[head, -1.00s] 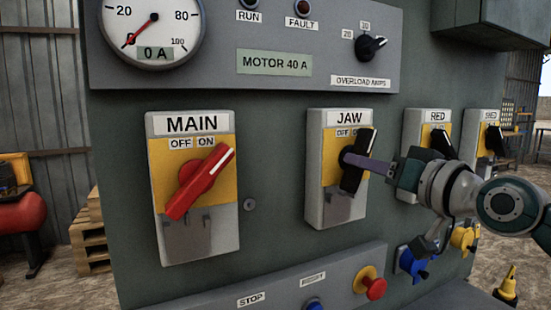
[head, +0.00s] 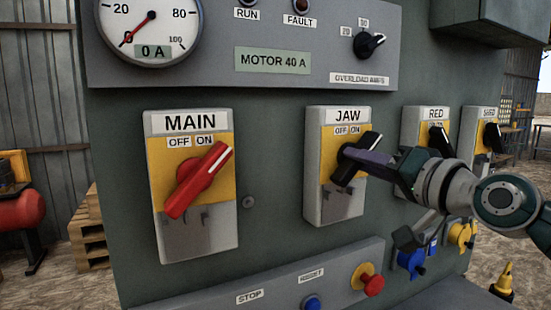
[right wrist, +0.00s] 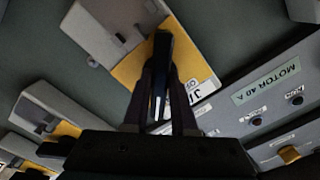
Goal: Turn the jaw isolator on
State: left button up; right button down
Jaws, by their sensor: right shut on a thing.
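The jaw isolator (head: 334,205) is a grey box with a yellow plate, marked JAW, with OFF and ON labels. Its black handle (head: 371,143) is tilted, its upper end leaning right toward the ON side. My right gripper (head: 354,159) is shut on this handle, reaching in from the right and partly covering it. In the right wrist view the handle (right wrist: 162,60) lies between the two dark fingers (right wrist: 160,92), over the yellow plate. My left gripper is not in view.
The MAIN isolator (head: 199,236) with a red handle tilted toward ON is at left. The RED (head: 415,125) and SHED (head: 475,122) isolators stand to the right, near my arm. A lower panel (head: 270,281) has STOP and RESET labels and buttons. The ammeter (head: 150,25) reads 0 A.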

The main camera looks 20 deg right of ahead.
jog(key=c, duration=0.7)
grip_release()
jog(key=shift+s+d, duration=0.2)
jog(key=shift+s, duration=2.3)
jog(key=shift+s+d, duration=0.2)
jog(key=shift+s, duration=2.25)
